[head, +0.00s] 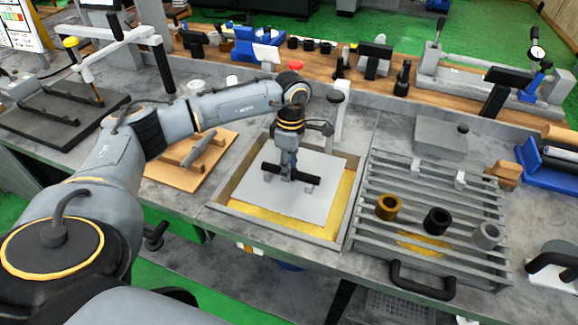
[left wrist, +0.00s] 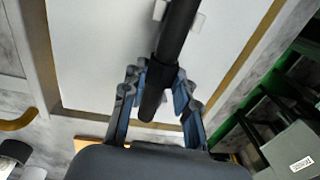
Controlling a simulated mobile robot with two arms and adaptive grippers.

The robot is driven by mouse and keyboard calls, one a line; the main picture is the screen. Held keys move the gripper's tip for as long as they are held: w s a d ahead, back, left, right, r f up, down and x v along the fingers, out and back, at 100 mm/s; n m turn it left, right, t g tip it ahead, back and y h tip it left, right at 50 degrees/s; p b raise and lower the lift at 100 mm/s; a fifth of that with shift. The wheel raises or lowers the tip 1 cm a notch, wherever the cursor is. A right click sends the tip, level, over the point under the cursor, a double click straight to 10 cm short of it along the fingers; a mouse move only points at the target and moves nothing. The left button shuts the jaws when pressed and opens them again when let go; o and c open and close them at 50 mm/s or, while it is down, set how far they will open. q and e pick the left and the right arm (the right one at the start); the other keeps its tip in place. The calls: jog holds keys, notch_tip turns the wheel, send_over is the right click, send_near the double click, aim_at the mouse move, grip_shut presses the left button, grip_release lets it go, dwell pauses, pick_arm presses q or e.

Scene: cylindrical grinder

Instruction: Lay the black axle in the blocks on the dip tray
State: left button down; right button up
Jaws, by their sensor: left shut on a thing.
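The black axle (head: 305,174) is in my left gripper (head: 287,172), over the pale plate of the dip tray (head: 229,203). In the left wrist view the left gripper (left wrist: 158,90) has its fingers on both sides of the axle (left wrist: 178,30), near one end. Pale block parts (left wrist: 197,22) show on both sides of the axle farther along. I cannot tell whether the axle touches them. The gripper and axle hide most of the blocks in the head view. My right gripper is not in view.
Right of the tray is a slatted rack (head: 375,207) with a brass bushing (head: 388,207), a black one (head: 437,220) and a grey one (head: 487,236). A wooden board (head: 172,178) with a grey part lies to the left. An upright post (head: 338,122) stands behind the tray.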

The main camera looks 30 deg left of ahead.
pick_arm(q)
jog(key=c, duration=0.9)
grip_release()
jog(key=shift+c, duration=0.2)
notch_tip(320, 180, up, 12)
jog(key=shift+w, duration=0.4)
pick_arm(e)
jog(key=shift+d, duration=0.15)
